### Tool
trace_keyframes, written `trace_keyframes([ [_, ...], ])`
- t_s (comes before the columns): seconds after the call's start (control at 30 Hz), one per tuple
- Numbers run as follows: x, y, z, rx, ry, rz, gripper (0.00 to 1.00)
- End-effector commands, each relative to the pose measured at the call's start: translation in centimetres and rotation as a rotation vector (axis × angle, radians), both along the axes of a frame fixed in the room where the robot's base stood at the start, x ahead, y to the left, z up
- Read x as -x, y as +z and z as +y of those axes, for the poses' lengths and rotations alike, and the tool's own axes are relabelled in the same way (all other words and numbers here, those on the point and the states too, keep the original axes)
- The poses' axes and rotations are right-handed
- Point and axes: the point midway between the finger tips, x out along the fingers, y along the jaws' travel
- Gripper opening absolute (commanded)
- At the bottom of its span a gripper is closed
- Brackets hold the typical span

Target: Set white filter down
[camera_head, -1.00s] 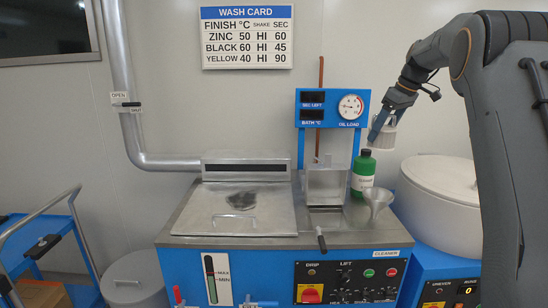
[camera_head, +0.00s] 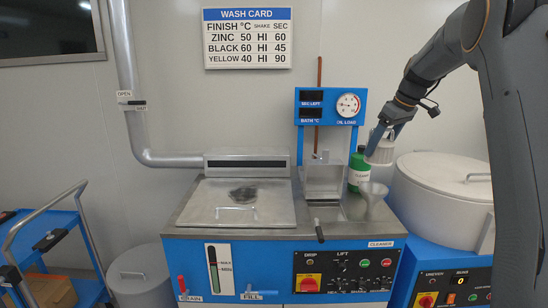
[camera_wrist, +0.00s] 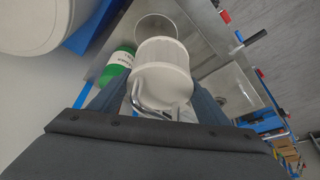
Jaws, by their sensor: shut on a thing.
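The white filter (camera_wrist: 162,72) is a ribbed, pale cylinder with a wire handle at its near end in the wrist view. My gripper (camera_wrist: 155,105) is shut on it, with one finger on each side. In the head view the filter (camera_head: 382,151) hangs below my gripper (camera_head: 388,136), above the right end of the blue washing machine's top. It partly covers the green bottle (camera_head: 358,172). A metal funnel (camera_head: 373,193) stands below it, and in the wrist view the funnel's round mouth (camera_wrist: 152,22) shows just beyond the filter. Whether the filter touches anything below is unclear.
A closed steel lid (camera_head: 230,203) covers the machine's left part. A large white drum (camera_head: 440,205) is at the right. A blue cart (camera_head: 45,250) stands at far left.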

Motion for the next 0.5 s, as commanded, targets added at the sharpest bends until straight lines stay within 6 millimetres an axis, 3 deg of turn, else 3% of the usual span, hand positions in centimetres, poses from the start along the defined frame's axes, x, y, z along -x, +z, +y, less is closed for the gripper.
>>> trace_keyframes([
  [0.27, 5.2, -5.6, 2.2, -0.001, -0.08, 0.003, 0.44],
  [0.5, 11.1, -12.4, 4.6, -0.001, -0.178, 0.004, 0.44],
])
